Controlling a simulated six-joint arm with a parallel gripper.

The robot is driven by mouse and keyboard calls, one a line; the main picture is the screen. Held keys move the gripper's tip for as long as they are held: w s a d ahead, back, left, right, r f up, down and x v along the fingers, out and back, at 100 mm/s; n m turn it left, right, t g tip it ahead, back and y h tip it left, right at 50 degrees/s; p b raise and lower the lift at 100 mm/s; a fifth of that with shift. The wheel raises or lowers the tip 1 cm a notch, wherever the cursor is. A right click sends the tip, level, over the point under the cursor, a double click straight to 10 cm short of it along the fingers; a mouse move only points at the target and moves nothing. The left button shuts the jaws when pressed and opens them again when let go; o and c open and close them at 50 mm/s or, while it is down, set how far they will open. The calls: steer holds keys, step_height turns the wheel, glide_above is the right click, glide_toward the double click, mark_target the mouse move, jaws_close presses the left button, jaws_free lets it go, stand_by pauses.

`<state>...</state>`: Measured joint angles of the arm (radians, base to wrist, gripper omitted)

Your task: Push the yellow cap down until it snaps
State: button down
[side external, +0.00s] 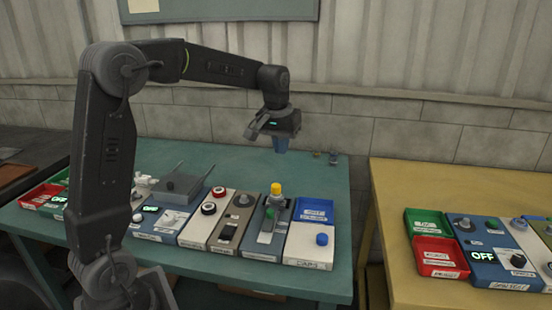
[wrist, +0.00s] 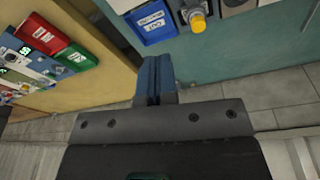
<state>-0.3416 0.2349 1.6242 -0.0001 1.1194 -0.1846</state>
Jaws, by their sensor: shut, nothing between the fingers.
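The yellow cap (side external: 276,188) sits on top of a grey post on a blue chassis module (side external: 257,245) on the teal table. In the wrist view the yellow cap (wrist: 198,23) shows at the top, right of centre. My gripper (side external: 281,146) is in the air behind and above the cap, clear of it. Its blue fingers are together, pointing down, with nothing held; they also show in the wrist view (wrist: 155,80). I cannot tell whether the cap is fully seated.
A blue bin (side external: 314,210) and a blue knob (side external: 322,239) on a white module stand just right of the cap. Other modules line the table to the left. A yellow table (side external: 395,290) with green and red bins stands at right. The teal tabletop behind the row is mostly clear.

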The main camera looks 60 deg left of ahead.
mark_target(276, 185)
steer(key=w+a+f+n+g, duration=0.25)
steer(key=w+a+f, duration=0.35)
steer(key=a+f, duration=0.5)
steer(key=shift+n+t+h, duration=0.25)
steer(key=shift+t+h, duration=0.05)
steer(key=shift+t, duration=0.15)
steer(key=shift+w+a+f, duration=0.1)
steer(key=shift+a+f, duration=0.05)
steer(key=shift+f, duration=1)
steer(key=shift+a+f, duration=0.2)
steer(key=shift+f, duration=1)
steer(key=shift+w+a+f, duration=0.1)
steer(key=shift+a+f, duration=0.05)
steer(key=shift+f, duration=1)
steer(key=shift+f, duration=0.3)
step_height(276, 185, up, 9)
